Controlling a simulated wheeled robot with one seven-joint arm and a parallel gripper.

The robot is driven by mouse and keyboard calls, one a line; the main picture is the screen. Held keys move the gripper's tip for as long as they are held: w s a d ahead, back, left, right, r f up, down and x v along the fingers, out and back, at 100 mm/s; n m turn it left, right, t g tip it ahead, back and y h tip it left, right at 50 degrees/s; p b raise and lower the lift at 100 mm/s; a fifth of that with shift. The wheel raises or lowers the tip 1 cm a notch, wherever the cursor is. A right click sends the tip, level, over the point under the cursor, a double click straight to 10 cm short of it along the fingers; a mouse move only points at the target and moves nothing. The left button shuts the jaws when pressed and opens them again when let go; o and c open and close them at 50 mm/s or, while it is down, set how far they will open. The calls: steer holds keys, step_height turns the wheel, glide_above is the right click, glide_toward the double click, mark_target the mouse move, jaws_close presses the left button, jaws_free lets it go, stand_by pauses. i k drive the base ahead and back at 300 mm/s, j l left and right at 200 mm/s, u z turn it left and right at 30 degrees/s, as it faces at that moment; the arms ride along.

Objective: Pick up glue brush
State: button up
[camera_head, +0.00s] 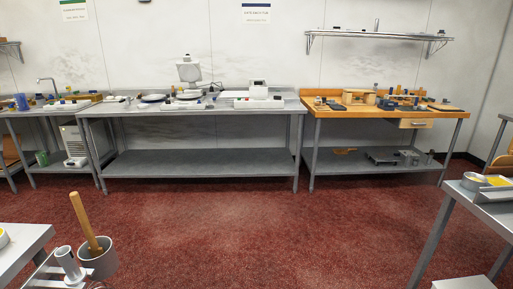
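I cannot make out a glue brush for certain. A long wooden handle (84,222) stands tilted in a grey pot (101,263) at the lower left; what is on its lower end is hidden inside the pot. Many small items lie on the wooden-topped bench (345,113) at the back right, too small to tell whether a brush is among them. My gripper is not in view.
A long steel table (200,115) with scales and trays stands at the back middle. Steel tables also stand at the far left, lower left (22,240) and right (480,205). A wall shelf (380,36) hangs above the wooden bench. The red floor (260,235) between them is clear.

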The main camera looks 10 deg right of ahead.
mark_target(415, 106)
steer(key=i+j, duration=0.15)
steer(key=i, duration=0.25)
steer(key=i+j, duration=0.1)
steer(key=i, duration=0.25)
steer(key=i+j, duration=0.15)
steer(key=i, duration=0.25)
steer(key=i+j+z, duration=0.1)
steer(key=i+z, duration=0.3)
steer(key=i, duration=1.5)
steer(key=i+z, duration=0.3)
steer(key=i, duration=0.3)
steer(key=i+z, duration=0.25)
steer(key=i, duration=0.4)
steer(key=i+j+z, duration=0.3)
steer(key=i, duration=0.3)
steer(key=i+l+z, duration=0.15)
steer(key=i+l, duration=0.15)
steer(key=i, duration=0.15)
steer(key=i+l+z, duration=0.15)
steer(key=i, duration=0.3)
steer(key=i+l+z, duration=0.1)
steer(key=i+l, duration=0.2)
steer(key=i, duration=0.2)
